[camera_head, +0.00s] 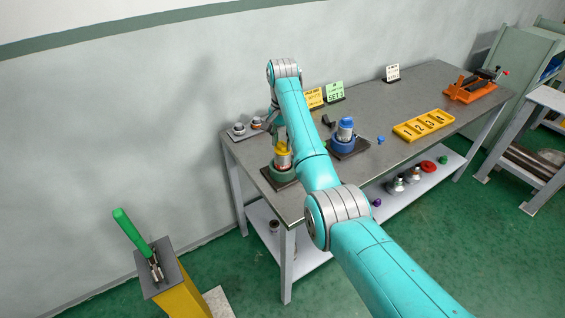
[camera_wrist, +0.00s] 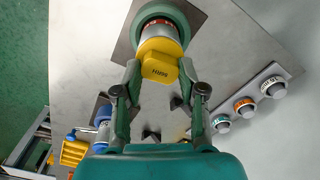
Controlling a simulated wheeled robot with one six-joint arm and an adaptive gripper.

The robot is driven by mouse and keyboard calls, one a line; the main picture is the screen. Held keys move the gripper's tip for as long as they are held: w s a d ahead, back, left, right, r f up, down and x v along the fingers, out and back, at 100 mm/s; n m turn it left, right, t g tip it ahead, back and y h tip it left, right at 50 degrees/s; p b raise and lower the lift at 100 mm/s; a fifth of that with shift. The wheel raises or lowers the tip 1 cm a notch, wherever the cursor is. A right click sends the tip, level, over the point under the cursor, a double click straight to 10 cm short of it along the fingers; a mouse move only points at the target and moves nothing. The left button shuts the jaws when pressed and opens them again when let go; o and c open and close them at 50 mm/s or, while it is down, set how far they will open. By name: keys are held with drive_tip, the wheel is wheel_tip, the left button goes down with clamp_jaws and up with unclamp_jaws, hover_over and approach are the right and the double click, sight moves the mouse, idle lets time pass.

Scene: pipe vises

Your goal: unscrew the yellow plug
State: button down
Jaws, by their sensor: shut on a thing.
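The yellow plug (camera_wrist: 159,65) sits on the end of a metal pipe with a red band, and dark lettering shows on its face. The pipe stands in a round green vise (camera_wrist: 166,12) on a dark plate. My gripper (camera_wrist: 160,74) is shut on the yellow plug, with one finger at each side of its square head. In the head view the plug (camera_head: 281,146) is at the near left end of the bench, above the green vise (camera_head: 282,171). My arm hides part of this area, and the fingers are hard to make out there.
A blue vise (camera_head: 343,144) with a blue-capped pipe stands to the right on the grey bench (camera_head: 385,108). Further right are a yellow tray (camera_head: 423,125) and an orange vise (camera_head: 470,90). Small capped fittings (camera_wrist: 246,105) stand on a plate beside my gripper. A green-handled lever (camera_head: 130,231) stands apart at left.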

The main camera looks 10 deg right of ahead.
drive_tip(key=n, duration=0.3)
drive_tip(key=shift+n, duration=0.3)
drive_tip(key=n, duration=0.7)
drive_tip(key=shift+n, duration=0.4)
drive_tip(key=shift+n, duration=0.3)
drive_tip(key=n, duration=0.4)
drive_tip(key=c, duration=1.4)
unclamp_jaws()
drive_tip(key=shift+n, duration=0.4)
clamp_jaws()
drive_tip(key=shift+r, duration=0.1)
